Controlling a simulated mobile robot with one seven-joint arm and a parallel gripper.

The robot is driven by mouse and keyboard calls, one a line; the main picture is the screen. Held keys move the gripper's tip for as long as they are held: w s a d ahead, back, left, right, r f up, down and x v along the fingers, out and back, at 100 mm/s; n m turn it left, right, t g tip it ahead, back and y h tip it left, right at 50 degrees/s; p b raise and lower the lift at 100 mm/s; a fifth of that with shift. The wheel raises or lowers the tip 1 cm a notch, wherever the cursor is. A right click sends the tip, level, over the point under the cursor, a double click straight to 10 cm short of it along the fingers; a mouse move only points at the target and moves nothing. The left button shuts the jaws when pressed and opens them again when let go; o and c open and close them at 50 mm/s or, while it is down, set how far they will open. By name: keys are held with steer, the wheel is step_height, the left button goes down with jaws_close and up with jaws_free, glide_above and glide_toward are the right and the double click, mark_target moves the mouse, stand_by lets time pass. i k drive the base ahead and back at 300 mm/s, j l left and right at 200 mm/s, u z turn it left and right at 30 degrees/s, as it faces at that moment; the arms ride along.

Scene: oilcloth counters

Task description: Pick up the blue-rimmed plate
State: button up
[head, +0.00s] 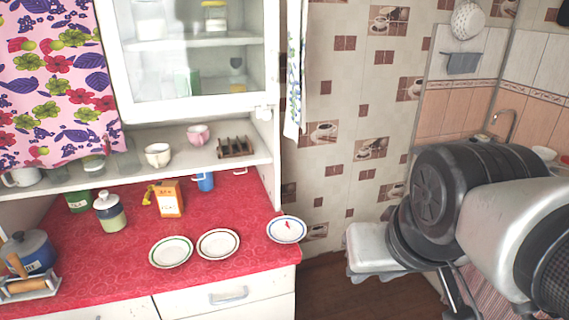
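The blue-rimmed plate (286,230) lies at the right end of the red-covered counter, at its edge, and seems to jut slightly past it. It is white with a blue rim and a small red mark in the middle. Nothing touches it from above. My arm fills the right side of the head view, well to the right of the plate.
A green-rimmed plate (171,252) and a dark-rimmed plate (218,244) lie left of it on the red counter (110,270). An orange box (169,199), a blue mug (205,182) and a lidded jar (110,212) stand behind. A pale surface (375,250) lies between counter and arm.

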mark_target(276, 229)
steer(key=z, duration=1.65)
steer(key=k+j+z, duration=0.1)
steer(key=j, duration=0.3)
steer(key=k+j+z, duration=0.1)
steer(key=j, duration=0.25)
steer(key=k+j+z, duration=0.1)
steer(key=j, duration=0.25)
steer(key=k+j, duration=0.05)
steer(key=k, duration=0.05)
